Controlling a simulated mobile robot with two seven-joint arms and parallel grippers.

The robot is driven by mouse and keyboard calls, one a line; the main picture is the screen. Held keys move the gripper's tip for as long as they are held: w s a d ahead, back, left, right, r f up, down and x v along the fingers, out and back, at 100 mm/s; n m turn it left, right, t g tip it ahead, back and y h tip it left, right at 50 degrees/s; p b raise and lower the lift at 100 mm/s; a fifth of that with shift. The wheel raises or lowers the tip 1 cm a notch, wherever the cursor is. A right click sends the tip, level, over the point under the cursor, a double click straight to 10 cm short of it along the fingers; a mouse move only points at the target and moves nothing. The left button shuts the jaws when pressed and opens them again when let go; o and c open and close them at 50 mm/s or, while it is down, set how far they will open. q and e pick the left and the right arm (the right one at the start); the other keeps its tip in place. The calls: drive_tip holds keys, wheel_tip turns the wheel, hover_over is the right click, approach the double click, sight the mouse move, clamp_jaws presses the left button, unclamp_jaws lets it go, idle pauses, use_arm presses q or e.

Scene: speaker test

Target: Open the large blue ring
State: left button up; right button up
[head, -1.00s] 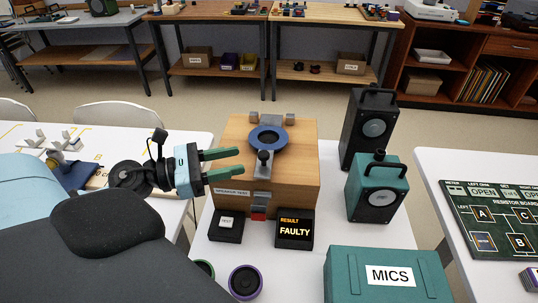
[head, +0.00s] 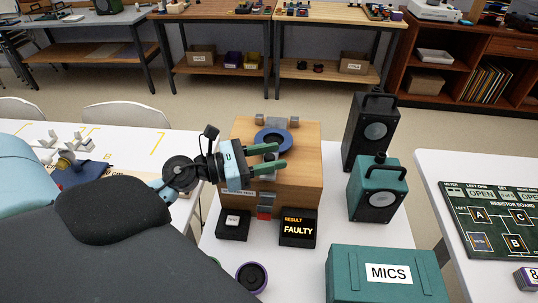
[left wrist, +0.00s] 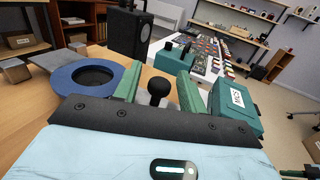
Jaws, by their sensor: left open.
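The large blue ring (head: 288,141) lies flat around a dark round opening on top of the wooden box (head: 300,185), with grey metal pieces at its back and front. In the left wrist view the blue ring (left wrist: 63,79) is left of my fingers. In the head view the fingers partly hide the knob. My right gripper is not in view.
A lit FAULTY display (head: 298,229) and a small button box (head: 234,224) stand before the wooden box. A black speaker (head: 370,130) and a teal speaker (head: 378,188) stand to its right. A teal MICS case (head: 385,285) and a purple-rimmed round part (head: 252,277) are nearer.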

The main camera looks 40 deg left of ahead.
use_arm(q)
clamp_jaws()
